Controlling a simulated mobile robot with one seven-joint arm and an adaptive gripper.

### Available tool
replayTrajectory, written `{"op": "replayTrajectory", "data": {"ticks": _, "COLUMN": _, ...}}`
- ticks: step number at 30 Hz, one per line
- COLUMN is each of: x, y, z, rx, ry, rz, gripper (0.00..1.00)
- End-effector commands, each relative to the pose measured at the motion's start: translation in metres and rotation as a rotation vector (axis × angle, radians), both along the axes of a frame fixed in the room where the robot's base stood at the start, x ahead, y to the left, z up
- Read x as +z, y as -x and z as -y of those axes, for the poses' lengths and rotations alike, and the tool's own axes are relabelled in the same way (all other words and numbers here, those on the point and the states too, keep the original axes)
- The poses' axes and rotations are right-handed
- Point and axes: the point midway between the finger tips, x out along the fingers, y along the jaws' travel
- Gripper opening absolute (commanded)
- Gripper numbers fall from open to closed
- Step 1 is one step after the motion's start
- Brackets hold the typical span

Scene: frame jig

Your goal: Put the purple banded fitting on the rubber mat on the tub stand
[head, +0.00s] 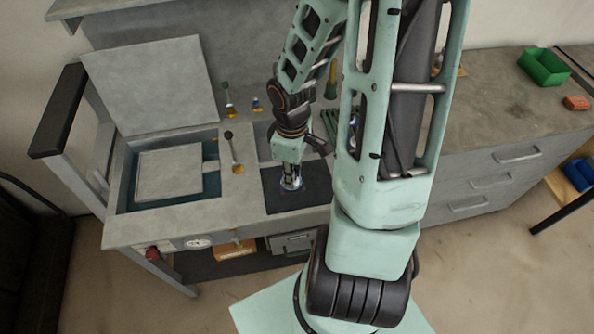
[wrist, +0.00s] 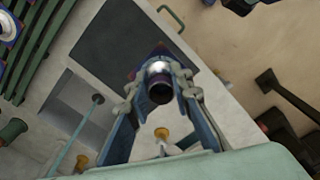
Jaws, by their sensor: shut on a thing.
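My gripper (head: 291,178) is shut on a fitting, with a finger on each side of it. In the wrist view the fitting (wrist: 160,88) shows a dark purple end, a bright metal band and purple edges behind; the fingers (wrist: 160,100) hide its sides. The rubber mat (wrist: 115,42) is a dark rectangle there, beyond the fitting and to its left. In the head view the mat (head: 312,193) lies on the grey tub stand (head: 235,208), and the fitting (head: 290,184) shows in front of it. I cannot tell whether the fitting touches the mat.
A tub (head: 130,186) with a grey plate (head: 168,172) is left of the mat. A lever with a dark knob (head: 234,150) stands between them. A green slatted rack (wrist: 40,45) is at the wrist view's left. A green bin (head: 544,67) sits on the right counter.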

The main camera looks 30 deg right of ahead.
Motion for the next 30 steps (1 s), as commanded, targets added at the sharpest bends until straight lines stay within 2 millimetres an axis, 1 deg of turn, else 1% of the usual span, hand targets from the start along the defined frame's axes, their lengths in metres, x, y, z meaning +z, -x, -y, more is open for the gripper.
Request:
{"op": "replayTrajectory", "data": {"ticks": 3, "x": -0.021, "y": -0.012, "z": 0.012, "rx": 0.000, "ry": -0.003, "rz": -0.003, "gripper": 0.00}}
{"op": "replayTrajectory", "data": {"ticks": 9, "x": -0.046, "y": -0.027, "z": 0.028, "rx": 0.001, "ry": -0.001, "rz": -0.001, "gripper": 0.00}}
{"op": "replayTrajectory", "data": {"ticks": 19, "x": -0.062, "y": -0.037, "z": 0.039, "rx": 0.001, "ry": 0.000, "rz": 0.000, "gripper": 0.00}}
{"op": "replayTrajectory", "data": {"ticks": 21, "x": -0.075, "y": -0.036, "z": 0.038, "rx": 0.001, "ry": -0.001, "rz": -0.003, "gripper": 0.00}}
{"op": "replayTrajectory", "data": {"ticks": 24, "x": -0.089, "y": -0.036, "z": 0.038, "rx": 0.001, "ry": -0.001, "rz": -0.002, "gripper": 0.00}}
{"op": "replayTrajectory", "data": {"ticks": 30, "x": -0.091, "y": -0.036, "z": 0.038, "rx": 0.000, "ry": 0.001, "rz": 0.001, "gripper": 0.00}}
